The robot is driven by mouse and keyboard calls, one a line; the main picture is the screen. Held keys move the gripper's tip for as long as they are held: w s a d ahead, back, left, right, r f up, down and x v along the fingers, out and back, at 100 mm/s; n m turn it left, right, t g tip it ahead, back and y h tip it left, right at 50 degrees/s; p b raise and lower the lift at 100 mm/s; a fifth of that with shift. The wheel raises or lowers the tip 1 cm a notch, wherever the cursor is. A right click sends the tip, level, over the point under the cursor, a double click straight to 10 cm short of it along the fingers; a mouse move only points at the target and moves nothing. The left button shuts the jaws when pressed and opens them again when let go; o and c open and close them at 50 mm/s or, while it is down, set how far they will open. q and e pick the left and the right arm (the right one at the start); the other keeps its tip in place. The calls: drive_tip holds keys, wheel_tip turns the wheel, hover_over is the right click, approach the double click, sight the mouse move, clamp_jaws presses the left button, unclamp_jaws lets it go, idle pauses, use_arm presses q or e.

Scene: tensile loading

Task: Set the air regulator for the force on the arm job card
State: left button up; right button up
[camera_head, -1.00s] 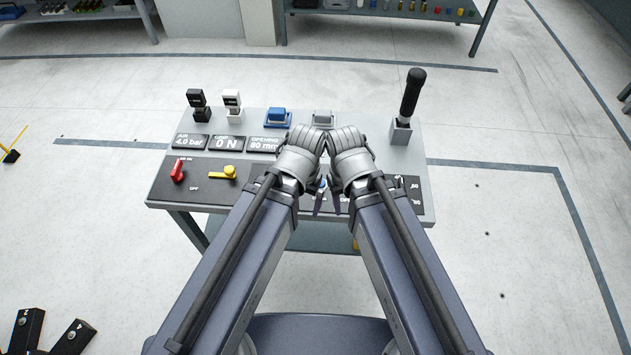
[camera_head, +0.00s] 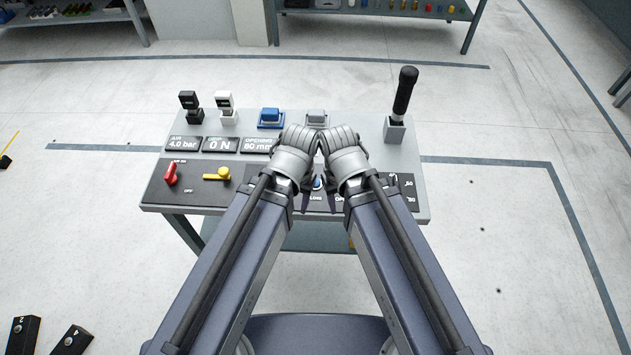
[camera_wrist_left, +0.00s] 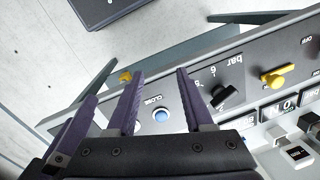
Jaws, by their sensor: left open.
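The air regulator is a black knob (camera_wrist_left: 226,97) beside a "bar" scale on the console's dark front panel in the left wrist view. In the head view my arms hide it. The air display (camera_head: 184,144) reads 4.0 bar. My left gripper (camera_head: 306,202) is open over the console's front part. Its purple fingers (camera_wrist_left: 160,100) also show in the left wrist view, left of the knob and apart from it, with nothing between them. My right gripper (camera_head: 328,190) is close beside the left one, mostly hidden, and its opening is unclear. I see no job card.
The console (camera_head: 350,120) also holds a red switch (camera_head: 171,174), a yellow lever (camera_head: 217,174), a blue button (camera_wrist_left: 162,115) marked CLOSE, a 0 N display (camera_head: 220,145) and a tall black-handled lever (camera_head: 404,95). Shelves stand behind. The floor at right is clear.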

use_arm(q)
clamp_jaws()
idle(1.1)
